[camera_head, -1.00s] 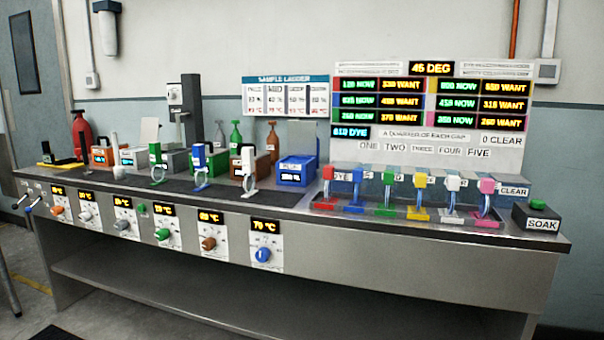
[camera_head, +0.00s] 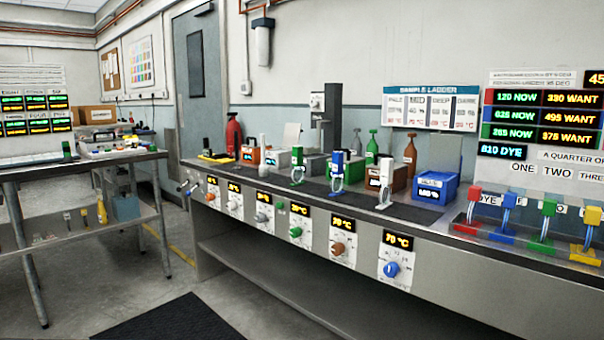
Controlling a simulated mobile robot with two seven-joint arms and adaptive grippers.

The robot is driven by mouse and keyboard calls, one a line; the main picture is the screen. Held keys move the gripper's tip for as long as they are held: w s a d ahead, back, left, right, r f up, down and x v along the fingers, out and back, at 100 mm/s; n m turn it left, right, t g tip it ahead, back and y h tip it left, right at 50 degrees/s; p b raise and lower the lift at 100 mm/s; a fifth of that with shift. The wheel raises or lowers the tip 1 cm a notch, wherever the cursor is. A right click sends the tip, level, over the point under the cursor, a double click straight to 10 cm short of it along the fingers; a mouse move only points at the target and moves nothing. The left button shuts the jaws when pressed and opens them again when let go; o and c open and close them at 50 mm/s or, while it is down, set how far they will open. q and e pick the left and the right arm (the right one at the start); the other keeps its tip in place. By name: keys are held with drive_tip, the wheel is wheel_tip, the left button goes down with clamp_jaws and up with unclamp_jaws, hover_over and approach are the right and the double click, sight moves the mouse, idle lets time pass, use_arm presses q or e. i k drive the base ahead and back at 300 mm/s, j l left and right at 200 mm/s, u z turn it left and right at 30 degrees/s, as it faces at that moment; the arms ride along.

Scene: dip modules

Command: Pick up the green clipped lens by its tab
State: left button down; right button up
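A green-topped clip (camera_head: 547,208) also stands in the colored row at the right, on a green foot. A small green upright block (camera_head: 67,150) shows on the left table. I cannot tell for sure which of these is the green clipped lens; its lens and tab are too small to make out. Neither of my grippers is in view.
The long steel bench (camera_head: 450,242) carries a blue-topped clip piece (camera_head: 338,160), a blue box (camera_head: 436,188), bottles and front dials. A second table (camera_head: 20,172) stands at the left. Open floor (camera_head: 245,297) and a black floor mat (camera_head: 165,320) lie in front.

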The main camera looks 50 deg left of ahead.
sight(297, 174)
drive_tip(key=u, duration=1.75)
drive_tip(key=i+j, duration=0.15)
drive_tip(key=i, duration=0.25)
drive_tip(key=i+j+u, duration=0.1)
drive_tip(key=i, duration=0.3)
